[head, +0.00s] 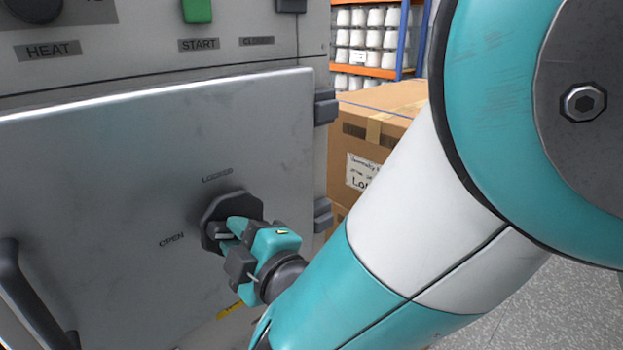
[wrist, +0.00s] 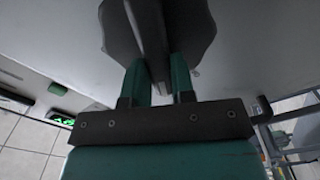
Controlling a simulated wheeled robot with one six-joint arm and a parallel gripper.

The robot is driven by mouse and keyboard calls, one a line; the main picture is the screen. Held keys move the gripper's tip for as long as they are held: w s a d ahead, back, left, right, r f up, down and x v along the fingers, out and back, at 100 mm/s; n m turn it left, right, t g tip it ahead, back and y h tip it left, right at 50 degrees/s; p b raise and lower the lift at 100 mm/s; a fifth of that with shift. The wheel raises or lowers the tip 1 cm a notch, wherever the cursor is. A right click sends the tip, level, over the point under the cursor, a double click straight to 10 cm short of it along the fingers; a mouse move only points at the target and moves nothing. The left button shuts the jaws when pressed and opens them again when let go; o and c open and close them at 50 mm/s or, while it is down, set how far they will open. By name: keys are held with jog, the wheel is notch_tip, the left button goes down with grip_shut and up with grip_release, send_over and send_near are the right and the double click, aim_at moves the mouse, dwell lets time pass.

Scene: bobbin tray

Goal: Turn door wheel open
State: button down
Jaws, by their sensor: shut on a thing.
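The door wheel (head: 248,204) is a dark, angular knob on the grey metal door (head: 90,160). A label above it looks like "LOCKED", and "OPEN" is printed to its left. My gripper (head: 228,232) is at the wheel, its fingers shut on the raised grip bar across the wheel's face. In the wrist view the two green fingers (wrist: 158,82) stand on either side of the dark bar of the wheel (wrist: 190,25). My gripper hides part of the wheel in the head view. The door appears closed against the machine.
A black door handle (head: 25,295) is at the lower left. Hinges (head: 325,106) are on the door's right edge. A green START button (head: 197,10) is above. Cardboard boxes (head: 395,100) and a rack of white bobbins (head: 365,40) stand behind. My arm fills the right side.

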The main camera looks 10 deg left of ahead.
jog(key=n, duration=0.5)
jog(key=shift+s+a+f, duration=0.1)
jog(key=shift+f, duration=0.2)
jog(key=shift+n, duration=0.4)
jog(key=c, duration=1)
grip_release()
jog(key=shift+o, duration=0.2)
